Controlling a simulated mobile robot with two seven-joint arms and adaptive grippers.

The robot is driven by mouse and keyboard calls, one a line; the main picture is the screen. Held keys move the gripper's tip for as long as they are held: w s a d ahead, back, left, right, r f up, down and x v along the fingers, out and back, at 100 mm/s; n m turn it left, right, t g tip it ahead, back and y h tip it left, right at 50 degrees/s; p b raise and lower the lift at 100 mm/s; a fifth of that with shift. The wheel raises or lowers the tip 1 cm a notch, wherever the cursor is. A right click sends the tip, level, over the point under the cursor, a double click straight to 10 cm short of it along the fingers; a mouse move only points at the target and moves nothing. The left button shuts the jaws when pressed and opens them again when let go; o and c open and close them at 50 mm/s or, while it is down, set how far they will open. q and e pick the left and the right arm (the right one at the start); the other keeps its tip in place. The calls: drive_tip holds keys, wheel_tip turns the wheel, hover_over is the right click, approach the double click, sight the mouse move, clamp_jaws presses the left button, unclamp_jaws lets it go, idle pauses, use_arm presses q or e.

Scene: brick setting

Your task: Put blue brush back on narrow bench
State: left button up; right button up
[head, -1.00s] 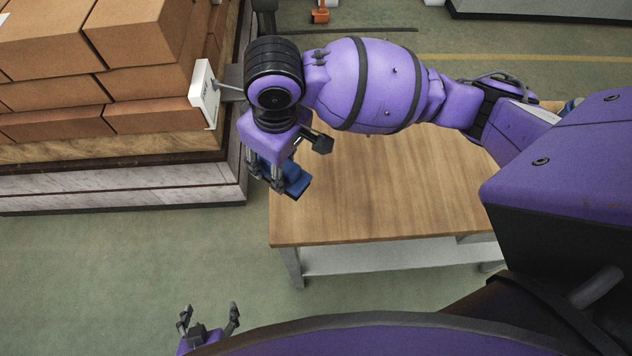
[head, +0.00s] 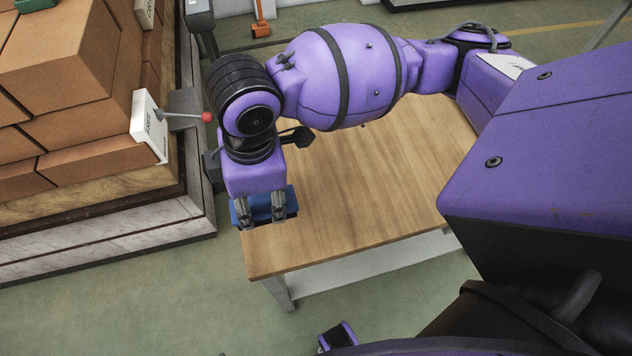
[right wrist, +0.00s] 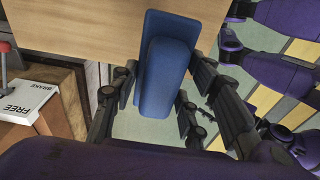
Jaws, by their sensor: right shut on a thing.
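The blue brush (head: 239,213) is held in my right gripper (head: 264,212), whose fingers are shut on it. In the right wrist view the brush (right wrist: 165,80) lies between the fingers, partly over the wooden top and partly past its edge. The narrow bench (head: 370,180) has a wooden top and pale legs. The brush is at the bench's near left corner; I cannot tell whether it touches the top. My left gripper's fingers do not show; only a small purple and black part shows at the bottom of the head view.
A pallet stack of brown bricks (head: 70,60) on a pale plinth stands at the left. A white lever plate (head: 150,125) with a red-knobbed lever (head: 206,117) sticks out from it, close to my right wrist. Most of the bench top is clear.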

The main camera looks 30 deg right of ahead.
drive_tip(key=d+f, duration=0.2)
drive_tip(key=f, duration=0.1)
drive_tip(key=shift+s+d+f, duration=0.1)
drive_tip(key=shift+d+f, duration=0.05)
drive_tip(key=shift+d, duration=0.1)
drive_tip(key=f, duration=0.1)
drive_tip(key=f+b, duration=0.1)
drive_tip(key=f, duration=0.1)
drive_tip(key=shift+s+d+f, duration=0.1)
drive_tip(key=shift+d+f, duration=0.05)
drive_tip(key=shift+d, duration=0.2)
drive_tip(key=shift+f, duration=0.25)
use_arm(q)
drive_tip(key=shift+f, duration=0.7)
use_arm(e)
drive_tip(key=shift+f, duration=0.1)
drive_tip(key=o, duration=1.2)
drive_tip(key=shift+c, duration=0.2)
drive_tip(key=shift+o, duration=1.4)
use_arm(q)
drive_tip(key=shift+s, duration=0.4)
